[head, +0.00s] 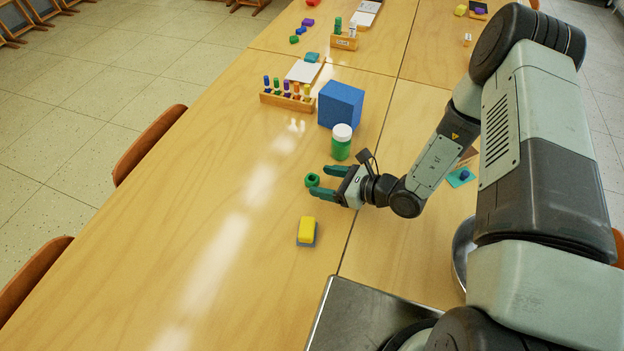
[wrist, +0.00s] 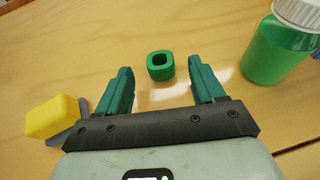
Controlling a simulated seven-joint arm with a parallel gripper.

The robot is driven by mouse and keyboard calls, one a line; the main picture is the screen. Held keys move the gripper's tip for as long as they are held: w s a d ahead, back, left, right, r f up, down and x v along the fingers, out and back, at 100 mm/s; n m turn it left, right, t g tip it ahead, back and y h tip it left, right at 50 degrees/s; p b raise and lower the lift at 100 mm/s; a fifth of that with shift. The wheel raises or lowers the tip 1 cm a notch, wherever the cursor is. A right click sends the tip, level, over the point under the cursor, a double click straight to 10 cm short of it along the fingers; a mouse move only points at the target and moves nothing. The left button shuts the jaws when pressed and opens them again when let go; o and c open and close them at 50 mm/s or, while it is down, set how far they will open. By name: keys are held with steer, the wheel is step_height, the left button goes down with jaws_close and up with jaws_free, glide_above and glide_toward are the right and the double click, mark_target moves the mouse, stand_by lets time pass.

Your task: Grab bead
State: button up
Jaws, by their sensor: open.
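The bead (head: 312,180) is a small green block with rounded corners and a square hole in its top. It sits on the wooden table, just beyond the fingertips of my gripper (head: 319,181) in the head view. In the wrist view the bead (wrist: 160,65) stands upright, a little ahead of and between the two teal fingers of my gripper (wrist: 163,78). The fingers are apart and nothing is between them. The bead's hole faces up and its near side is in clear view.
A green jar with a white lid (head: 341,141) stands close behind my gripper; it is at the right in the wrist view (wrist: 281,48). A yellow sponge-like block (head: 306,229) lies nearer. A blue block (head: 340,104) and a marker rack (head: 287,99) are farther back. The table's left side is clear.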

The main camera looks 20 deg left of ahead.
mark_target(309, 178)
steer(key=shift+x, duration=1.5)
steer(key=shift+c, duration=0.5)
steer(key=c, duration=0.9)
steer(key=shift+r, duration=0.1)
steer(key=shift+c, duration=0.2)
